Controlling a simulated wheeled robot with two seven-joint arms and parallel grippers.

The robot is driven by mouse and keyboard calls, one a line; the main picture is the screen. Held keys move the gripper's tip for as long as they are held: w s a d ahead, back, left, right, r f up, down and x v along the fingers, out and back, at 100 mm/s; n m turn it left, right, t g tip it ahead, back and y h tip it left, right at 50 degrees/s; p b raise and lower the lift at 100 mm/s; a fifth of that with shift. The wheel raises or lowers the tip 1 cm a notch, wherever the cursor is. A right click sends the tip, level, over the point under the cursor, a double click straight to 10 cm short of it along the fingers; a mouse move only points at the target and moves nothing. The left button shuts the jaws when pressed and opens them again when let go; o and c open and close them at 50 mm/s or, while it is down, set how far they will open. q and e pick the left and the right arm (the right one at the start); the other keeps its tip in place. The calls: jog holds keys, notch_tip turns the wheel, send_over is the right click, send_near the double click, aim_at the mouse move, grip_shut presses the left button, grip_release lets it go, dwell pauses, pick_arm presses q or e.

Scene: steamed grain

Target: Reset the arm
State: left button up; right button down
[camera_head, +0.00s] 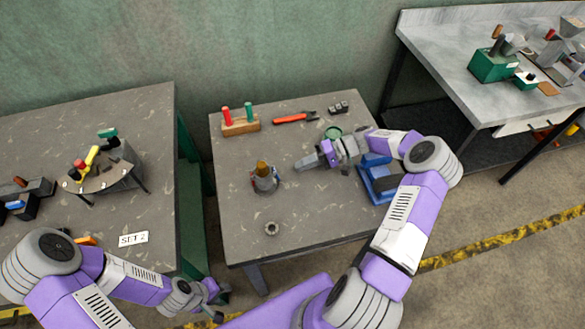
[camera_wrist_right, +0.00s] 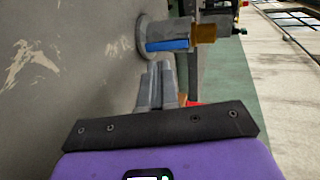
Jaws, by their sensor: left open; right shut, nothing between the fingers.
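My right arm (camera_head: 405,220) reaches over the middle table. Its gripper (camera_head: 298,164) is shut and empty above the tabletop, pointing left. In the right wrist view the right fingers (camera_wrist_right: 158,84) lie together. A grey fixture with a brass-coloured top (camera_head: 264,179) stands on the table to the left of the right gripper. It also shows just beyond the fingertips in the right wrist view (camera_wrist_right: 178,33), with a blue part on its side. My left arm (camera_head: 110,285) is low at the lower left. Its gripper (camera_head: 220,303) is open, in front of the tables.
The middle table (camera_head: 235,225) holds a wooden block with red and green handles (camera_head: 240,122), red pliers (camera_head: 295,118), a blue device (camera_head: 376,180) under my right arm and a metal ring (camera_head: 271,228). Other tables stand left (camera_head: 150,190) and right (camera_head: 450,70).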

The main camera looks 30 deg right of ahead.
jog(key=shift+v, duration=1.05)
